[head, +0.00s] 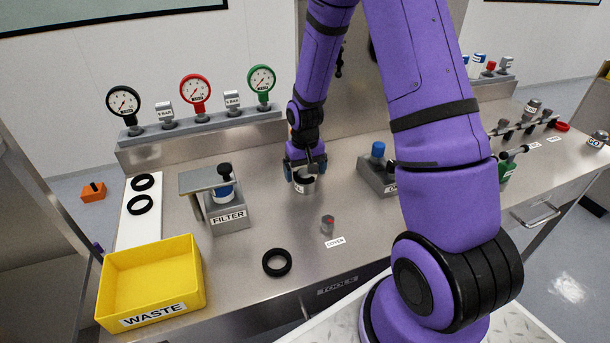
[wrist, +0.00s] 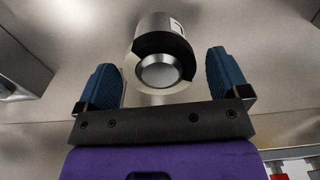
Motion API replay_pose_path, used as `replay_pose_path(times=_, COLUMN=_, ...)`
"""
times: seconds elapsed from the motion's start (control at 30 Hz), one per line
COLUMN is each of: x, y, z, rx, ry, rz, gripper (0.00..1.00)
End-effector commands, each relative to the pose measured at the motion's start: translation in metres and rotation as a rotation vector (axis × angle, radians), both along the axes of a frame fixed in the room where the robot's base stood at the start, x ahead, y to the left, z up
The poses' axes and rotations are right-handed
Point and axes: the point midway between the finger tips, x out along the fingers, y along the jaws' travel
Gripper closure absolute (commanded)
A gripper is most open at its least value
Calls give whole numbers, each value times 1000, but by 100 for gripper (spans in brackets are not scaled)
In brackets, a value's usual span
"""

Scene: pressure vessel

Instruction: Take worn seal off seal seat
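The seal seat is a short metal cylinder (wrist: 166,24) on the bench. In the wrist view its end shows a silver round knob (wrist: 160,72) with a black band, likely the worn seal (wrist: 150,45), along its upper side and a pale ring area below. In the head view the seat (head: 303,186) is mostly hidden by my gripper (head: 304,176). My gripper (wrist: 163,70) is open, with a blue finger on each side of the seat and a visible gap to both. The yellow WASTE bin (head: 150,282) stands at the front left.
Two black rings (head: 142,183) lie on a white strip (head: 137,236); another black ring (head: 277,262) lies on the bench. The FILTER block (head: 229,218) is left of my gripper, a small knobbed part (head: 327,224) in front, a grey block with a blue cap (head: 377,150) right. Gauges (head: 195,90) line the back.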

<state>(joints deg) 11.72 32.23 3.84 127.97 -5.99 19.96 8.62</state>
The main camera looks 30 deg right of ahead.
Motion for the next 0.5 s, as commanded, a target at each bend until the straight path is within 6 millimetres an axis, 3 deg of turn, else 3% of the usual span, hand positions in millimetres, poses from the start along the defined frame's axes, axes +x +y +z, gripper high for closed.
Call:
replay_pose_path(times=0.03, x=0, y=0, z=0, rx=0, ry=0, rz=0, gripper=18)
replay_pose_path(times=0.17, x=0, y=0, z=0, rx=0, ry=0, rz=0, gripper=48)
replay_pose_path(times=0.2, x=0, y=0, z=0, rx=0, ry=0, rz=0, gripper=51)
replay_pose_path(times=0.5, x=0, y=0, z=1, rx=0, ry=0, rz=0, gripper=51)
